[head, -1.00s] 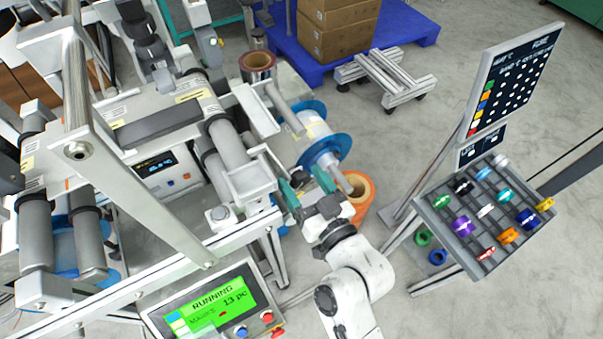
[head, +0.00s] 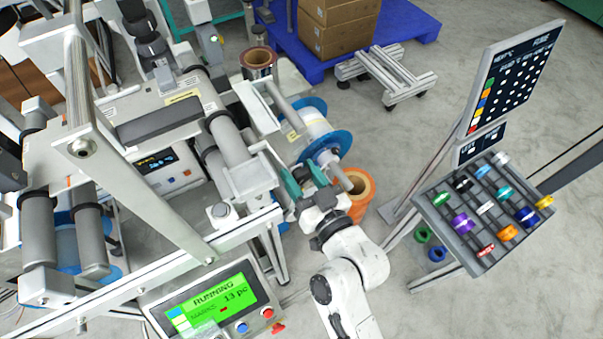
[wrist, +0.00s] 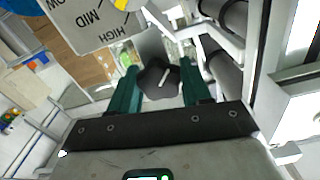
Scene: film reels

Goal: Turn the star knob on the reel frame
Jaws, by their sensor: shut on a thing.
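The star knob (wrist: 158,82) is black with a white pointer line and sits between the green fingers of my gripper (wrist: 160,72) in the wrist view. My gripper is shut on it. A grey dial plate (wrist: 98,22) marked LOW, MID and HIGH lies just beyond the knob, with a yellow part at its edge.
A panel reading RUNNING (head: 215,303) stands at the front. A tilted rack of coloured spools (head: 440,205) stands at right. Open floor lies between.

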